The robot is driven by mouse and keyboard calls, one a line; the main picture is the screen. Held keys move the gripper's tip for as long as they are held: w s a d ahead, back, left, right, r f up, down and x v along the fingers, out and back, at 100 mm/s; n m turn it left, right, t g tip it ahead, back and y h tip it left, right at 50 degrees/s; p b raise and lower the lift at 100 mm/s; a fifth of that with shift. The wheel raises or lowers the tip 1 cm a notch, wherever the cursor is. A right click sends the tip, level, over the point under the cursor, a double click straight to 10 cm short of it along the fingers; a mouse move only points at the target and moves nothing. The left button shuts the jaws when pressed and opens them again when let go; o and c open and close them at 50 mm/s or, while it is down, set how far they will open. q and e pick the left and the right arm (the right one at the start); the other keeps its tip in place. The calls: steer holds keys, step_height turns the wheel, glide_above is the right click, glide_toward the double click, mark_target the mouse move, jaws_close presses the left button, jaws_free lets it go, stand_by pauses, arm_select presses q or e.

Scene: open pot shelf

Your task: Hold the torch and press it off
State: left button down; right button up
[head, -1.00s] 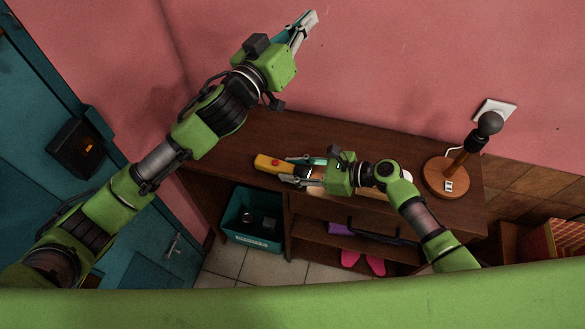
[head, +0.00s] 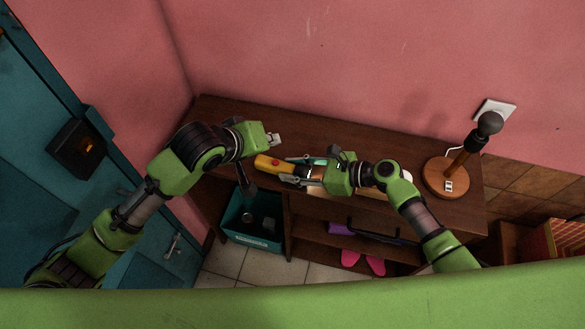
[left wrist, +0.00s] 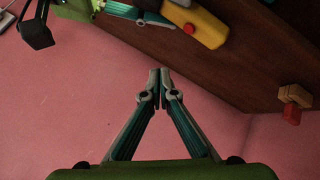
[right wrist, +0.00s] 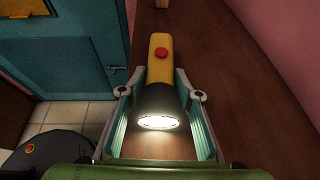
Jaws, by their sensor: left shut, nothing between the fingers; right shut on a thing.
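The torch (head: 266,163) has a yellow body, a red button and a black head. It lies level at the shelf's top, and its lens glows in the right wrist view (right wrist: 158,122). The red button (right wrist: 162,54) faces up and is uncovered. My right gripper (head: 290,168) is shut around the torch's dark head; its fingers flank it in the right wrist view (right wrist: 160,88). My left gripper (head: 275,139) is shut and empty, just behind the torch's yellow end in the head view. Its closed tips (left wrist: 160,76) are apart from the torch (left wrist: 205,27) in the left wrist view.
The dark wooden shelf (head: 330,138) carries a lamp with a round wooden base (head: 444,178) at right. A teal bin (head: 250,237) sits below. A small wooden block with a red part (left wrist: 294,98) shows in the left wrist view. Pink walls bound the back and left.

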mark_target(273, 164)
arm_select(q)
steer(key=shift+f, duration=3.25)
steer(key=shift+f, duration=0.15)
steer(key=shift+f, duration=0.35)
arm_select(e)
steer(key=shift+r, duration=0.1)
arm_select(q)
steer(key=shift+r, duration=0.55)
steer(key=shift+r, duration=3)
